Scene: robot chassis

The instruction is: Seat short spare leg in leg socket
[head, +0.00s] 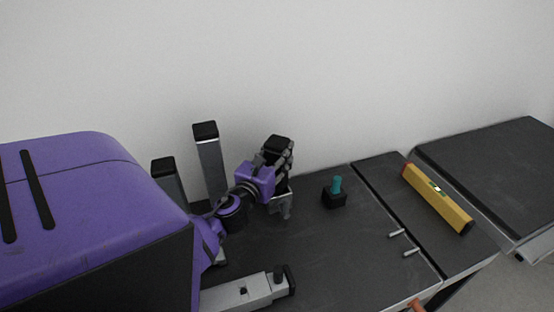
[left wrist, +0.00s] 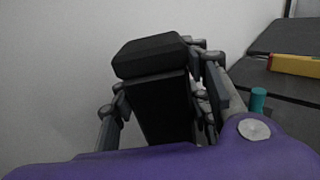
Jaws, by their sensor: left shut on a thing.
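The short spare leg (head: 277,143) shows as a dark, black-capped post at the far side of the dark worktop. My left gripper (head: 282,165) is shut around it. In the left wrist view the leg (left wrist: 158,95) stands between the fingers, cap up and slightly tilted. A pale grey bracket-like part (head: 284,208) sits just below the gripper; it may be the leg socket. The leg's lower end is hidden, so I cannot tell whether it is in the socket. My right gripper is not in view.
Two grey posts with black caps, one taller (head: 211,165) and one shorter (head: 165,175), stand left of the gripper. A black block with a teal knob (head: 336,185) is to the right. A yellow level (head: 437,197) lies further right. A grey bar (head: 240,291) lies in front.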

